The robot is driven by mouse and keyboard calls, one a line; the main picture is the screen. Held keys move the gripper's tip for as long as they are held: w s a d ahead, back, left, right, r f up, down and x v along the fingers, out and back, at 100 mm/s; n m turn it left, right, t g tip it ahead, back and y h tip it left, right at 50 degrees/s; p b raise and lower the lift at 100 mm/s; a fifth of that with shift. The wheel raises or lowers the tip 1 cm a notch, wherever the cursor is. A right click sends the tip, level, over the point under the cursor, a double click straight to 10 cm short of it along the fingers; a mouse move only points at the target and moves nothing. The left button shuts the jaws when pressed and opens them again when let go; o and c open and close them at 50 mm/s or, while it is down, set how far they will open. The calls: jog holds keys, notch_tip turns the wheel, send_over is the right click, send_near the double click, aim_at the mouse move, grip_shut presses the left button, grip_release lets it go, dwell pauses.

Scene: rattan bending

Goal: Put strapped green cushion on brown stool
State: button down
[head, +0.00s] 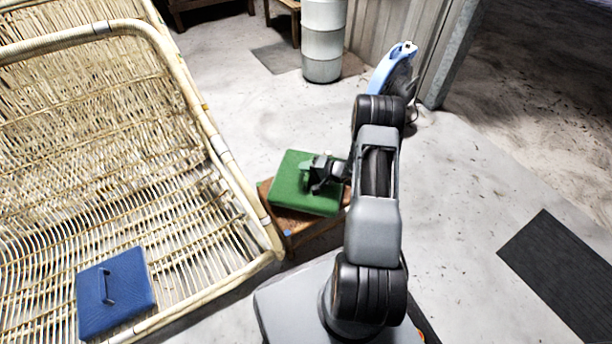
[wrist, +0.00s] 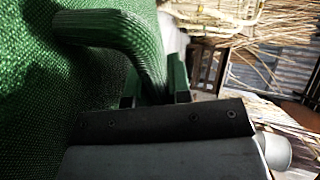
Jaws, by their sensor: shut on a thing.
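The green cushion (head: 291,187) is a flat square over the brown wooden stool (head: 274,220) in the head view. The stool's top shows at the cushion's left and front edges. I cannot tell whether the cushion rests fully on it. My gripper (head: 321,172) is over the middle of the cushion. In the wrist view the green strap (wrist: 108,24) arches up from the woven green surface (wrist: 35,85) and runs down to my gripper's jaws (wrist: 155,98). The jaws are shut on the strap.
A large rattan seat (head: 200,115) stands close to the stool's left. A blue cushion (head: 115,292) with a handle lies on it. A pale drum (head: 323,45) stands at the back, and a dark mat (head: 560,270) lies at right. The floor between is mostly clear.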

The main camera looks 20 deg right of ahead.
jog(key=shift+f+b, duration=0.35)
jog(key=shift+f, duration=0.8)
jog(key=shift+f, duration=0.1)
jog(key=c, duration=1.1)
grip_release()
jog(key=shift+o, duration=0.2)
